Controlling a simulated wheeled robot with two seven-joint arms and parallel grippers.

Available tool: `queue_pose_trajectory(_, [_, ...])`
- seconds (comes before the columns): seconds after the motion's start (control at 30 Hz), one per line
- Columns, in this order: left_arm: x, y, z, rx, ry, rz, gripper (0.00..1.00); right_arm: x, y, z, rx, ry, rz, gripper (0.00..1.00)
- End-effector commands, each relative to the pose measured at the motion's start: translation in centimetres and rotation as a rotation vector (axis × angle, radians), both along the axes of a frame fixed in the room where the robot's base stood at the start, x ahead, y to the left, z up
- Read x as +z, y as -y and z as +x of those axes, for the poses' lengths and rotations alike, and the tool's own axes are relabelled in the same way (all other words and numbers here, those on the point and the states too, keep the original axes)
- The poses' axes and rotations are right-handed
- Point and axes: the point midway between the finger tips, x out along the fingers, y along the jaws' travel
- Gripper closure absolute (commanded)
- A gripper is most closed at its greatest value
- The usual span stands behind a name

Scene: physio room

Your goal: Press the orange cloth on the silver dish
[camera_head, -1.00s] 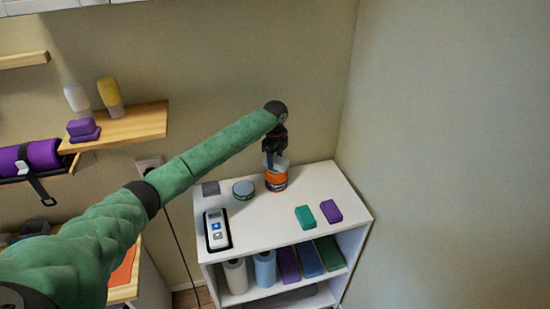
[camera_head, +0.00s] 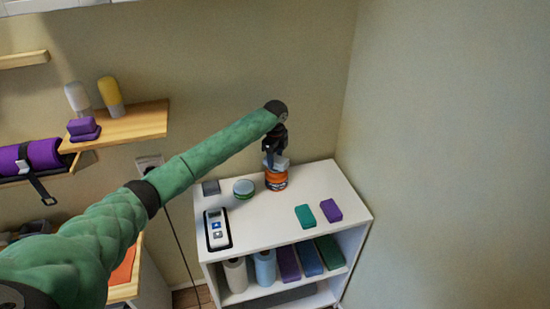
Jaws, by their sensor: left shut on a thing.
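My left gripper (camera_head: 272,158) points down above the back of the white cabinet's top. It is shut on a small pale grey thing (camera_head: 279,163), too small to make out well. Directly below this is a round orange thing with dark bands (camera_head: 277,181) on the cabinet top; the pale thing seems to touch its top. An orange flat cloth-like piece (camera_head: 123,268) lies on a wooden surface at lower left, partly hidden by my arm. A small grey square item (camera_head: 211,187) lies at the cabinet's back left; I cannot tell if it is the silver dish. My right gripper is not in view.
On the white cabinet top (camera_head: 260,225) are a round green-and-grey tin (camera_head: 243,189), a white handheld device (camera_head: 217,230), a green block (camera_head: 304,216) and a purple block (camera_head: 331,210). The middle is clear. Walls stand close behind and right. A wooden shelf (camera_head: 140,122) is at left.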

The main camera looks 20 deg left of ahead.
Motion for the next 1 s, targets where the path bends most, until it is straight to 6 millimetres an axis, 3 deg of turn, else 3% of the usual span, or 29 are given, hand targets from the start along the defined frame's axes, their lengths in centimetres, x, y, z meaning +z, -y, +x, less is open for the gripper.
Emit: queue_pose_trajectory(1.0, [6.7, 0.0, 0.0, 0.000, 0.001, 0.000, 0.70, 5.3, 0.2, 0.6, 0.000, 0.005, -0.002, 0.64])
